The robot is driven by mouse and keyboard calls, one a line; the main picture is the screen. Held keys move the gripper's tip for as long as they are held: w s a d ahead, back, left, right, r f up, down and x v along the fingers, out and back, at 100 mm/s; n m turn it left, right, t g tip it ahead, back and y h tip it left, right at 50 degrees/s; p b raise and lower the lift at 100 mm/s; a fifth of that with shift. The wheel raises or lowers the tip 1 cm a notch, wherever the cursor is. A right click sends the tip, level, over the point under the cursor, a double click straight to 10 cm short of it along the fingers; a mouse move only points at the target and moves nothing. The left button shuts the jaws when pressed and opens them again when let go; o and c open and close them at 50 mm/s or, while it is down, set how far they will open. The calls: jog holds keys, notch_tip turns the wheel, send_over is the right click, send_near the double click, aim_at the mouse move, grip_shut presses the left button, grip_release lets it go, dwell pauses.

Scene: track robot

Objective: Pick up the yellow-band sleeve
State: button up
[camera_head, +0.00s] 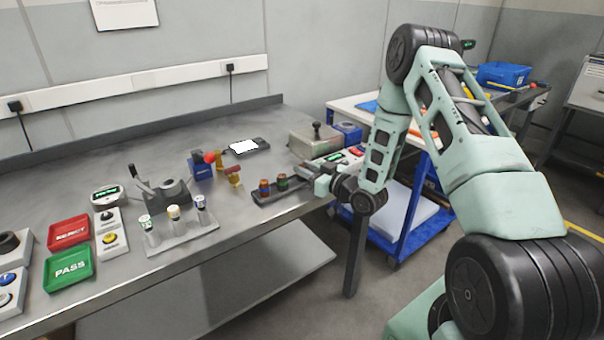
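My gripper (308,172) is at the right end of a small dark tray (262,199) near the bench's front edge. It is small in the view, and I cannot tell whether its fingers are apart. Two short dark sleeves stand upright in the tray: one with an orange-brown and blue look (264,188) and one with green and red (282,182). Both stand left of my gripper, apart from it. A yellow band cannot be made out for certain on either. A brass-yellow piece (234,176) stands behind the tray.
A grey stand (182,236) holds three capped vials. Behind it is a lever press (165,192). Red (69,232) and green PASS (69,268) trays lie at left. A blue block (201,167) and a metal box with a knob (312,143) stand farther back. A blue-framed cart (413,205) stands right.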

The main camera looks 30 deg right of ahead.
jog(key=c, duration=0.3)
jog(key=shift+r, duration=0.15)
jog(key=shift+c, duration=0.2)
